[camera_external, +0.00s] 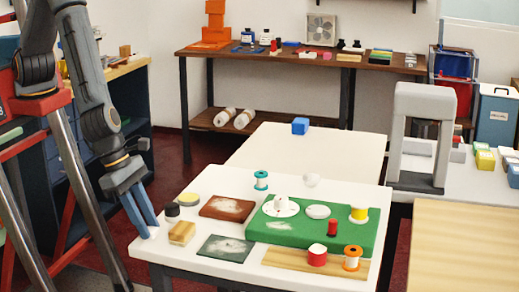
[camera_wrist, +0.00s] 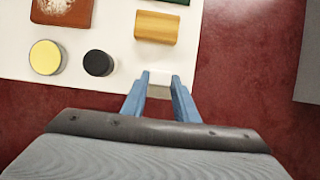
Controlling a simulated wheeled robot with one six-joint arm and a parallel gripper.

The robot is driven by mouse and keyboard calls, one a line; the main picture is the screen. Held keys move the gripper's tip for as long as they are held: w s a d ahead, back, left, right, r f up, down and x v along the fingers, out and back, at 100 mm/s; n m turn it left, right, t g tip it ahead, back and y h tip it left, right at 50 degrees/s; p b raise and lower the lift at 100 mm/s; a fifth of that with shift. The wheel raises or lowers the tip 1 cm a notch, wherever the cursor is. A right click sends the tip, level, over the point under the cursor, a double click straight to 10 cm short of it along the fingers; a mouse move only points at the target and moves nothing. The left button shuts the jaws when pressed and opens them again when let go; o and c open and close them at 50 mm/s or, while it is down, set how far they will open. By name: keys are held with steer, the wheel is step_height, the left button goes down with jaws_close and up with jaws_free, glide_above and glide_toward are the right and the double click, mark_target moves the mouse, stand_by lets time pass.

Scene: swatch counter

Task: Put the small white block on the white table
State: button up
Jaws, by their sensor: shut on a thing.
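My gripper (camera_external: 148,230) hangs at the left edge of the near white table (camera_external: 205,180), fingers pointing down. In the wrist view its blue fingers (camera_wrist: 160,88) are shut on the small white block (camera_wrist: 159,78), which shows between the fingertips. The block overlaps the edge of the white table (camera_wrist: 112,20) in that view, with red floor around the fingers. I cannot tell its height above the tabletop. In the external view the block is not distinguishable between the fingers.
Near the gripper are a wooden block (camera_external: 182,233), a black disc (camera_external: 172,209) and a yellow disc (camera_external: 188,199). A green board (camera_external: 345,240) holds spools and white pieces. A second white table (camera_external: 260,150) behind bears a blue cube (camera_external: 300,126). A grey frame (camera_external: 420,180) stands right.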

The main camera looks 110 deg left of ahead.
steer(key=shift+f, duration=0.15)
steer(key=o, duration=1)
